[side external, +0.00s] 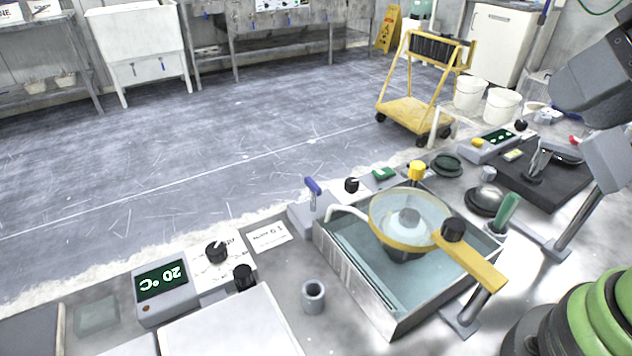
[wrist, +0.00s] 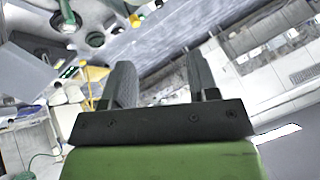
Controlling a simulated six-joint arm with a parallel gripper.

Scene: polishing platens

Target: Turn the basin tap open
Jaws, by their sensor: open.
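The basin (side external: 355,268) is a metal-rimmed rectangular tank with greenish water, right of centre in the side view. A tap with a blue lever (side external: 313,186) stands on a grey block at its back left corner. The lever is raised and tilted. A white curved spout (side external: 345,211) reaches over the basin rim beside it. No running water can be made out. My gripper (wrist: 160,65) shows in the wrist view with two dark fingers apart and nothing between them. I cannot make out its fingers in the side view, nor the tap in the wrist view.
A round yellow-rimmed bowl (side external: 386,231) sits over the basin, with a yellow arm (side external: 475,262) across its right side. A green handle (side external: 507,209) rises at right.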

